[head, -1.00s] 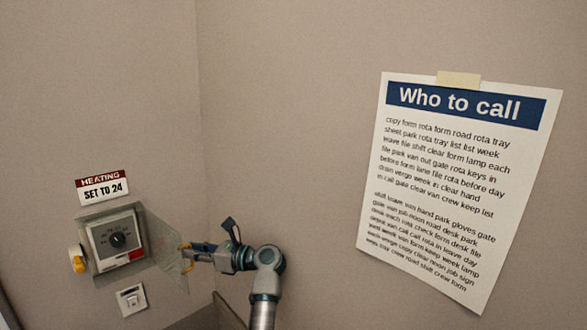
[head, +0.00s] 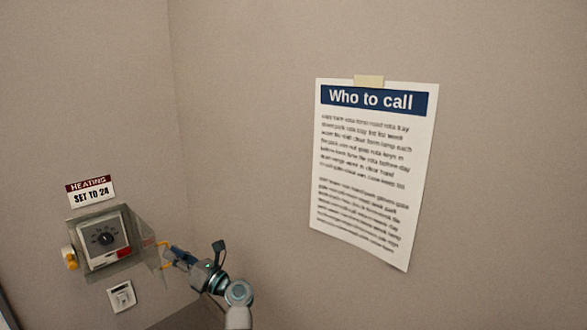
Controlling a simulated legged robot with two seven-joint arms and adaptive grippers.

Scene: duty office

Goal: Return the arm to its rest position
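My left gripper (head: 165,256) is in the lower left of the head view, just right of the heating control. Its two yellow-tipped fingers are apart, with nothing visible between them. The arm comes up from the bottom edge and is bent at a joint. The heating control (head: 104,238) is a grey box with a dark dial and a red mark. A clear cover (head: 147,258) stands out on its right side, close to or overlapping the fingertips; I cannot tell whether they touch. My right gripper is not in view.
A sign reading "HEATING SET TO 24" (head: 90,192) is above the control. A yellow part (head: 69,259) is at its left side, and a white switch (head: 121,296) is below. A "Who to call" poster (head: 372,170) hangs on the right wall. A grey surface (head: 192,317) shows at the bottom.

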